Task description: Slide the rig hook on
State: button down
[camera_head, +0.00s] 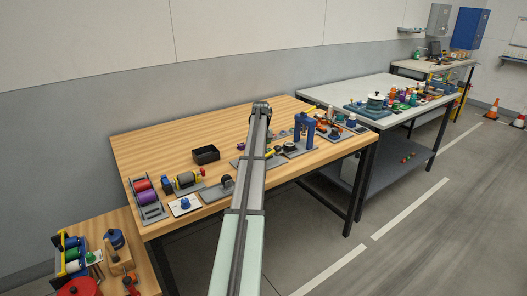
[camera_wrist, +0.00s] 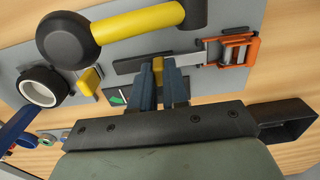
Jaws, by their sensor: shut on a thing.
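In the wrist view my gripper (camera_wrist: 160,82) has two blue fingers closed on a small yellow piece (camera_wrist: 158,65). The yellow piece is mostly hidden between the fingertips. A dark flat strip (camera_wrist: 130,65) and a light flat strip (camera_wrist: 187,59) lie to either side of it. The light strip runs towards an orange buckle-like frame (camera_wrist: 240,50). I cannot tell which part is the rig hook, or whether it touches the strip or frame. In the head view my own arm covers the work spot.
A yellow handle with a round dark head (camera_wrist: 68,40) lies close beyond the fingers. A black-and-white ring (camera_wrist: 40,88) and a yellow block (camera_wrist: 90,80) sit to the left. A black bin (camera_head: 206,155) stands on the wooden table (camera_head: 150,140); a blue press-like frame (camera_head: 304,128) stands right of my arm.

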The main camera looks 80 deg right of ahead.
jog(key=shift+w+a, duration=0.5)
jog(key=shift+w, duration=0.05)
jog(key=c, duration=1.1)
grip_release()
jog(key=shift+r, duration=0.1)
notch_tip(320, 180, up, 14)
jog(key=shift+f, duration=0.2)
